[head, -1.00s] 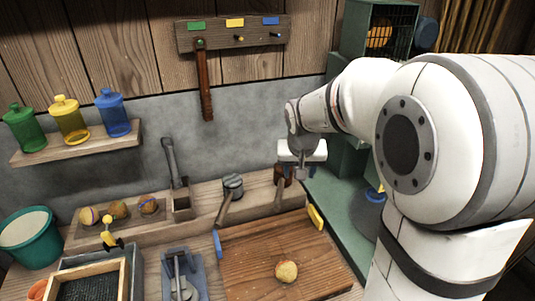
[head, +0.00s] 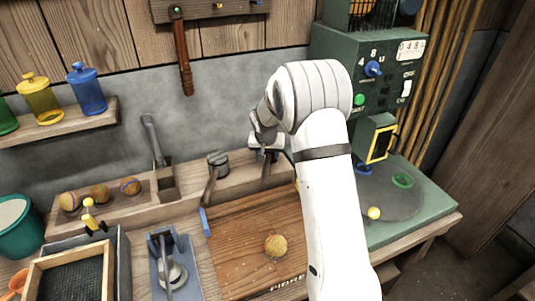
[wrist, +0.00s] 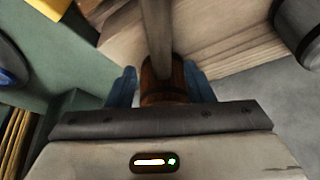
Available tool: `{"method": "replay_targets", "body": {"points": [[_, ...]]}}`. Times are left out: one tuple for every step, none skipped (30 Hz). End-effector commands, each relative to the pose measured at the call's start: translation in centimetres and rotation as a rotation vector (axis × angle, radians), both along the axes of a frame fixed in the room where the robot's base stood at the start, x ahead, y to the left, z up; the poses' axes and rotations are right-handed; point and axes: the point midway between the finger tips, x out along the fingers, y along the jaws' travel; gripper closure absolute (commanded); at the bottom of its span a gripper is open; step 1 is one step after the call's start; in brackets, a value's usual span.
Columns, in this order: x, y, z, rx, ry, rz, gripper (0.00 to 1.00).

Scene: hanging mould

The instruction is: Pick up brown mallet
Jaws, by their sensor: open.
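The brown mallet (wrist: 162,82) shows in the wrist view as a brown, banded round head with a greyish handle running up from it. My gripper (wrist: 160,70) is open, with one blue finger on each side of the brown head. I cannot tell whether either finger touches it. The gripper hides most of the mallet's head there.
A grey-headed mallet (head: 218,160) stands left of my gripper on the rack, with another tool (head: 155,140) farther left. A wooden board (head: 235,225) with a round ball (head: 276,246) lies in front. A green machine (head: 375,80) stands at the right.

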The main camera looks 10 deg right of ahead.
Motion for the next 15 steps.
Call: {"method": "replay_targets", "body": {"points": [[0.3,-0.1,-0.6,0.000,0.003,0.001,0.53],[0.5,-0.1,-1.0,0.000,0.003,0.001,0.53],[0.8,-0.1,-1.5,0.000,0.003,0.001,0.53],[1.0,-0.1,-1.8,-0.001,0.002,0.001,0.53],[1.1,-0.2,-2.2,0.000,0.003,0.001,0.53],[1.3,-0.2,-2.8,0.000,0.003,0.000,0.53],[1.4,-0.3,-3.1,0.000,0.003,0.000,0.53],[1.6,-0.3,-3.4,0.000,0.002,0.000,0.53],[1.7,-0.3,-3.6,0.000,0.001,0.000,0.53],[1.7,-0.3,-3.7,0.000,0.001,0.000,0.53],[1.8,-0.3,-3.8,0.000,0.000,0.000,0.53],[1.8,-0.3,-3.9,0.000,0.000,0.000,0.53],[1.8,-0.3,-3.9,0.000,0.000,0.000,0.53],[1.8,-0.3,-3.9,0.000,0.000,0.000,0.53],[1.8,-0.3,-3.9,0.001,0.000,0.000,0.53]]}}
